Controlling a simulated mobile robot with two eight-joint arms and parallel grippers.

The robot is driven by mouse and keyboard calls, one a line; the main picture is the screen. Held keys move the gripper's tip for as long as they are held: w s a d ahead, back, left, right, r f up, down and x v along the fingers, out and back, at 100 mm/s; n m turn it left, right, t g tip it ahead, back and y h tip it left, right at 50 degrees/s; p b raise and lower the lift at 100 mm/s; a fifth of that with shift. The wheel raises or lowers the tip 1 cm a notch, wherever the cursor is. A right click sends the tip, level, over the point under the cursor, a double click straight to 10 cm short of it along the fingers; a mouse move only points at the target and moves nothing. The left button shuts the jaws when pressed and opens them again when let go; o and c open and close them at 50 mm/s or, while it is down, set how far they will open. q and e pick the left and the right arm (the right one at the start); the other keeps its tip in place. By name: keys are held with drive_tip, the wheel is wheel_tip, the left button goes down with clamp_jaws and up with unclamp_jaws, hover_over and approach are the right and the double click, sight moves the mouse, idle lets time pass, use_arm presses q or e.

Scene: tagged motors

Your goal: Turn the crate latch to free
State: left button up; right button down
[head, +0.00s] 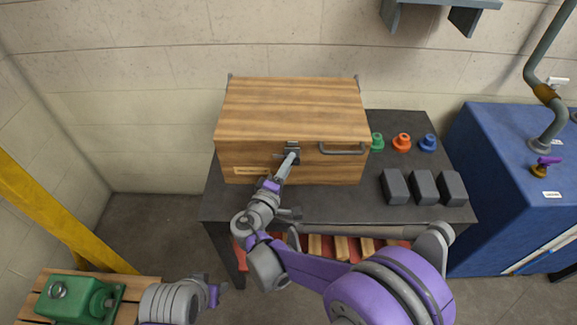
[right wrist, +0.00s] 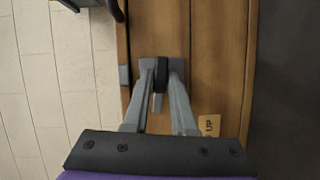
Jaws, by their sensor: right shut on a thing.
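The wooden crate (head: 295,105) stands shut on a dark table. Its latch (head: 292,147) is on the front face, near the lid seam.
A grey handle (head: 342,150) sits right of the latch. Green (head: 377,142), orange (head: 401,141) and blue (head: 428,142) knobbed pieces and dark blocks (head: 423,187) stand on the table's right. A green motor (head: 80,299) is at lower left. A blue cabinet (head: 515,190) stands at right.

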use_arm(q)
drive_tip(key=shift+f, duration=0.4)
use_arm(e)
drive_tip(key=shift+f+n, duration=0.1)
drive_tip(key=shift+n, duration=0.4)
use_arm(q)
drive_tip(key=shift+b, duration=0.3)
use_arm(e)
drive_tip(key=c, duration=0.8)
unclamp_jaws()
use_arm(q)
drive_tip(key=shift+s+f, duration=0.1)
